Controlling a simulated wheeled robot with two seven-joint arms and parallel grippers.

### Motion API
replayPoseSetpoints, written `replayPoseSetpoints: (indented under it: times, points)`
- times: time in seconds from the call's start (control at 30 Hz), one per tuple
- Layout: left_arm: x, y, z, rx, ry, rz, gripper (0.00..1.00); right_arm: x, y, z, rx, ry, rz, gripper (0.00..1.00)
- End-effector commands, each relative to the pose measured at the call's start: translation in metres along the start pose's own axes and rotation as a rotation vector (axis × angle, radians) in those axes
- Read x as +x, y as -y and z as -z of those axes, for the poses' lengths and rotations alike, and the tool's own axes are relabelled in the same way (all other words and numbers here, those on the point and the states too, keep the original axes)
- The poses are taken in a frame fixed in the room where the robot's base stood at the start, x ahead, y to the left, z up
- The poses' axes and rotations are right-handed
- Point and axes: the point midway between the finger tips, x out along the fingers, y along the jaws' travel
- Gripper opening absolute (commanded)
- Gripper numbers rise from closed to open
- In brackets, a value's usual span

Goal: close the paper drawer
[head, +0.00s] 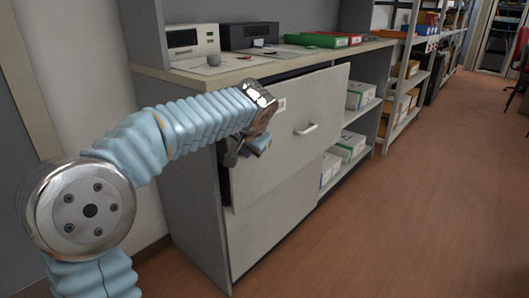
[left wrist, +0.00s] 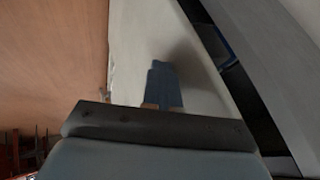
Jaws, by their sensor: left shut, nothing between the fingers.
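The paper drawer has a grey front panel (head: 310,105) with a pale bar handle (head: 306,129). It stands out from the cabinet, with a dark gap along its top and left edges. My left gripper (head: 262,144) is shut and empty at the left part of the panel, left of the handle. In the left wrist view the blue fingertips (left wrist: 164,82) are against or very close to the pale panel (left wrist: 150,30); I cannot tell if they touch. A dark gap shows right of the panel there. My right gripper is not in view.
The cabinet top (head: 195,75) holds a white device (head: 192,42), a dark device (head: 248,36) and green and red folders (head: 325,40). Open shelves with white boxes (head: 360,95) stand right of the drawer. The brown floor (head: 430,210) is clear in front.

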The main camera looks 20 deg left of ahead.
Motion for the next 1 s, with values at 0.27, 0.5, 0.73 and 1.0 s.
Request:
replayPoseSetpoints:
  times: [0.27,0.5,0.73,1.0]
  points:
    - [0.018,0.038,0.001,-0.001,0.003,0.001,0.0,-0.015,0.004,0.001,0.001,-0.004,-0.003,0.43]
    - [0.029,0.055,0.0,-0.002,0.002,0.001,0.0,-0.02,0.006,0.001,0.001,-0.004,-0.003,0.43]
    - [0.032,0.06,0.0,0.0,0.0,0.001,0.0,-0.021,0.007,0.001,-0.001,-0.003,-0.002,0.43]
    - [0.033,0.063,0.0,-0.001,-0.002,0.006,0.0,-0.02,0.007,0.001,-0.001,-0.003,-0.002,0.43]
